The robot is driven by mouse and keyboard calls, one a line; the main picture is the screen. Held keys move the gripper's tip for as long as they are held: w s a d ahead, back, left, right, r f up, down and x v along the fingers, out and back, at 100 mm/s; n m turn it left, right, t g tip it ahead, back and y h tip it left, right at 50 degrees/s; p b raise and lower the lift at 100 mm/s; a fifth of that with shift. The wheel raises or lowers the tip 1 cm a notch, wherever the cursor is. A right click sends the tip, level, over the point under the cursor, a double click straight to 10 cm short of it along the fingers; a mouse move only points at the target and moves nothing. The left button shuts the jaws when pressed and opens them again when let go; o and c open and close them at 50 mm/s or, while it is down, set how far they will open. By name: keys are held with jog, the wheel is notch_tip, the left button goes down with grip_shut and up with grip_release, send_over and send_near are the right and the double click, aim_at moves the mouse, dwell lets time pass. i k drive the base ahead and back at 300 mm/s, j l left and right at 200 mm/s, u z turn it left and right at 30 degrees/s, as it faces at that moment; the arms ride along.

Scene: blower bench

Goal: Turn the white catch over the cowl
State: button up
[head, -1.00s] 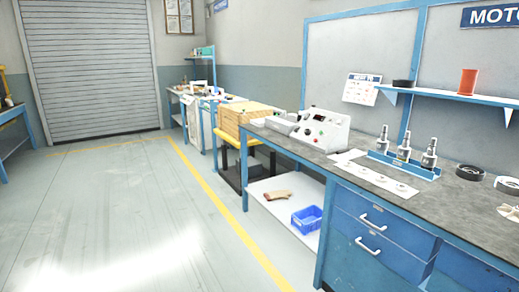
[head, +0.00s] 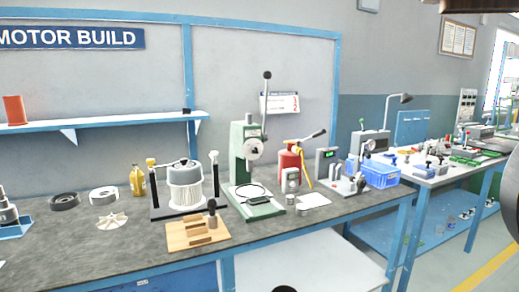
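The likely cowl is a white ribbed drum with a grey top (head: 186,188), standing upright in a dark fixture on the bench. My gripper's fingers do not show; dark parts, probably of my arm, cut the top right and right edges. Nothing is seen touching the drum or posts.
A wooden block with a handle (head: 198,232) lies in front of the fixture. A green press (head: 246,158) with a tall lever stands close at its right. A white fan wheel (head: 111,221), black rings (head: 64,202) and a yellow bottle (head: 137,180) are at its left.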

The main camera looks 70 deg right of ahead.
aim_at(213, 155)
jog(key=z, duration=1.15)
jog(key=i+l+z, duration=0.15)
jog(key=i+l, duration=0.05)
jog(key=i, duration=0.1)
